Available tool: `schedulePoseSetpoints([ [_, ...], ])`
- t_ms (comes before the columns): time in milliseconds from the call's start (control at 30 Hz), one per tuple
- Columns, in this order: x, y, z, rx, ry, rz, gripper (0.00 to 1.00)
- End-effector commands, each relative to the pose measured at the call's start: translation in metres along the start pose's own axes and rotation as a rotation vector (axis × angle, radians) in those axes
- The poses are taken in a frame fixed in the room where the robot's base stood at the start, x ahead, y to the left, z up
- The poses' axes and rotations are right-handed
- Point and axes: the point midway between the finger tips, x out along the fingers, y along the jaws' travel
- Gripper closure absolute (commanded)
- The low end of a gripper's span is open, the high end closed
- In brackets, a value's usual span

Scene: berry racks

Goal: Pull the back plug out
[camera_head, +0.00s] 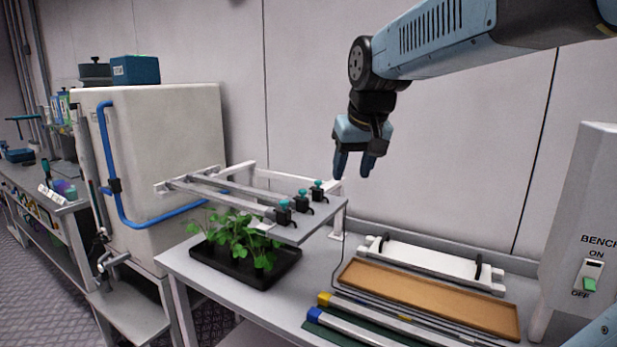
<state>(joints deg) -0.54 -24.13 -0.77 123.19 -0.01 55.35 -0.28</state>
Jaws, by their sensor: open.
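Three black plugs with teal knobs sit in a row on the grey end plate (305,228) of a raised rack. The front plug (284,213) is nearest the plate's front corner, the middle plug (302,199) is behind it, and the back plug (318,190) is farthest back, close to the wall side. All three stand upright. My gripper (354,165) points down with its two fingers apart and nothing between them. It appears above and to the right of the back plug, apart from it. How far it is in depth is hard to tell.
A black tray of green plants (247,263) stands under the rack. A large white tank (165,150) with blue pipe is at left. A brown tray (430,297), a white holder (432,262) and long bars lie on the bench at right. A switch box (590,230) stands far right.

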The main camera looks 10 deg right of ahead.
Motion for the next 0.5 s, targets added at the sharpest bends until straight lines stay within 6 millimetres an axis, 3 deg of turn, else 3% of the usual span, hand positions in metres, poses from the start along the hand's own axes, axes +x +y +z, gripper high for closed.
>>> schedulePoseSetpoints([
  [100, 0.007, 0.001, -0.045, 0.001, -0.016, 0.0, 0.5],
  [300, 0.023, 0.001, -0.112, 0.001, -0.035, 0.002, 0.5],
  [500, 0.04, 0.001, -0.159, 0.001, -0.048, 0.003, 0.5],
])
